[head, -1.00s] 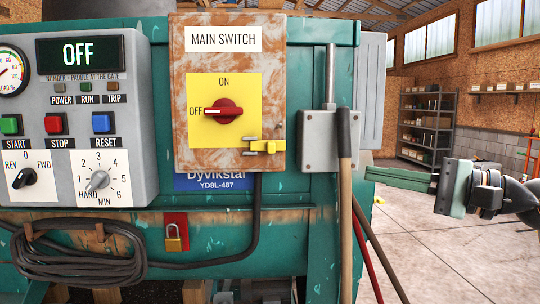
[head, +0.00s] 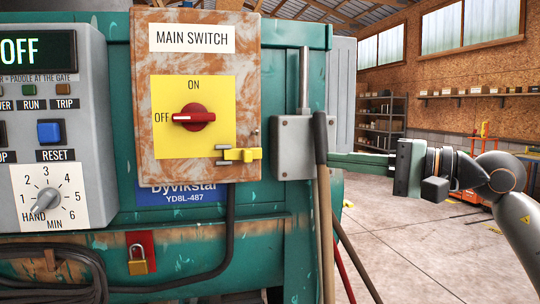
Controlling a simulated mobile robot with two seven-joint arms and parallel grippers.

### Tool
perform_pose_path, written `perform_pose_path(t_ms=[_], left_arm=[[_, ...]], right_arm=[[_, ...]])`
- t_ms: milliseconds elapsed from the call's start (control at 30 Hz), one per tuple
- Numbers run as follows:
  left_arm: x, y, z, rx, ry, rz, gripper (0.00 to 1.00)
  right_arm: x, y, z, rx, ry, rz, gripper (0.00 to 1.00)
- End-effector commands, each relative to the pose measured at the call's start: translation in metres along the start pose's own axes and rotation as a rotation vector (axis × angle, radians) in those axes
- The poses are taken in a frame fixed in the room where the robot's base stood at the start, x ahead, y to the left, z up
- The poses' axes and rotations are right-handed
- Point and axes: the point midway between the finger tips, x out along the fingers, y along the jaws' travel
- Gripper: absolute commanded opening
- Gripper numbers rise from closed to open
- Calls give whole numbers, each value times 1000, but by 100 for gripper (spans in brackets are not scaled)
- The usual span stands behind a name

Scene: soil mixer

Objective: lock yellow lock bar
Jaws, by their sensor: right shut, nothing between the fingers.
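The yellow lock bar (head: 242,155) sits at the lower right corner of the yellow plate on the main switch box (head: 160,100). The red switch handle (head: 193,117) lies level, pointing at OFF. A brass padlock (head: 138,265) hangs on a red plate below the box. My right gripper (head: 402,167) is shut and empty, well to the right of the lock bar and touching nothing that I can see. My left gripper is out of view.
A grey box with an upright rod (head: 293,148) and wooden handles (head: 323,200) stand between the switch box and my right gripper. The control panel (head: 60,130) is at the left. Open floor lies at the right.

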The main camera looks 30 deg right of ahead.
Motion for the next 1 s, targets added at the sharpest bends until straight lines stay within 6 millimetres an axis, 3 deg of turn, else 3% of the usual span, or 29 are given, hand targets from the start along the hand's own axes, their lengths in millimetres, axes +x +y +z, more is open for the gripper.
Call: perform_pose_path(t_ms=[233, 467, 700, 1000], left_arm=[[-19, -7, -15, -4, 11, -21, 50], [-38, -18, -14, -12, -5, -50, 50], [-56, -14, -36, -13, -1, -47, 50], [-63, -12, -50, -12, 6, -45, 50]], right_arm=[[30, -7, 0, 0, -1, -1, 0], [61, -7, 0, 2, -2, -3, 0], [98, -8, 1, 1, -4, -4, 0], [120, -2, 26, 0, -2, -1, 0]])
